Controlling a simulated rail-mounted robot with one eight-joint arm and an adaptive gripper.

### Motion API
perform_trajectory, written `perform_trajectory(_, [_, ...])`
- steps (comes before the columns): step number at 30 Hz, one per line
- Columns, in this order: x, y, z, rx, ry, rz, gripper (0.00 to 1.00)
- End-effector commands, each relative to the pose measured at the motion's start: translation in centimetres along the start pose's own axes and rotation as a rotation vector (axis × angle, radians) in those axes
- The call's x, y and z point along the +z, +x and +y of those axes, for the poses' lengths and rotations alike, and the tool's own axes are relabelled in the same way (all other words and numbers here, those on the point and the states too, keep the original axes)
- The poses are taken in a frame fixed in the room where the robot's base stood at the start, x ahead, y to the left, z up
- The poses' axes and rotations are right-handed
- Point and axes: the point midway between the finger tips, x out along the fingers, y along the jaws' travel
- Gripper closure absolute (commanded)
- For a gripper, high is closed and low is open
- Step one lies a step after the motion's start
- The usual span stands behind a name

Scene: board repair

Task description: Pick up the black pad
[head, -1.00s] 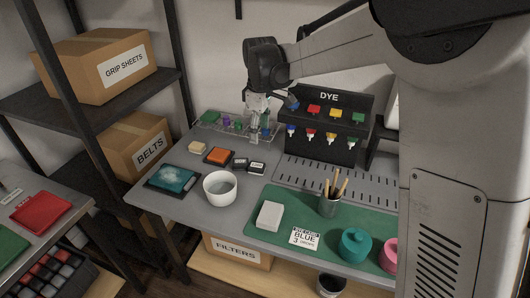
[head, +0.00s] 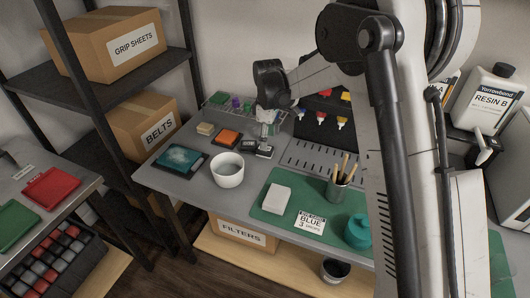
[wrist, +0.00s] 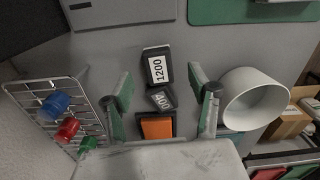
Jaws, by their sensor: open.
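Two small black pads with white labels lie close together on the grey bench. The one marked 1200 (wrist: 157,69) is farther up in the wrist view, and the one that appears to read 400 (wrist: 162,99) is just below it. In the head view they are the left black pad (head: 249,145) and the right black pad (head: 264,151). My gripper (wrist: 160,80) is open and empty, its green-lined fingers on either side of the pads in the wrist view. In the head view my gripper (head: 266,138) is just above them. Contact cannot be told.
An orange pad with a dark edge (head: 228,137) lies beside the black pads. A white bowl (head: 228,171) stands in front, near the right finger in the wrist view. A wire rack (wrist: 58,112) with coloured bottles is at left. The dye stand (head: 322,118) is behind.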

Motion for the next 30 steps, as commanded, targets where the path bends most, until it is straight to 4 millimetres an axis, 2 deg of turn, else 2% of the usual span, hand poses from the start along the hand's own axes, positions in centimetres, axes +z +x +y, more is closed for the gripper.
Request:
perform_trajectory(7, [0.2,1.4,0.1,0.000,0.001,0.000,0.44])
perform_trajectory(16, [0.5,5.2,0.3,0.000,0.001,0.000,0.44])
perform_trajectory(23, [0.5,5.5,0.3,0.000,0.001,0.000,0.44])
perform_trajectory(30, [0.5,5.4,0.3,0.000,0.000,0.000,0.74])
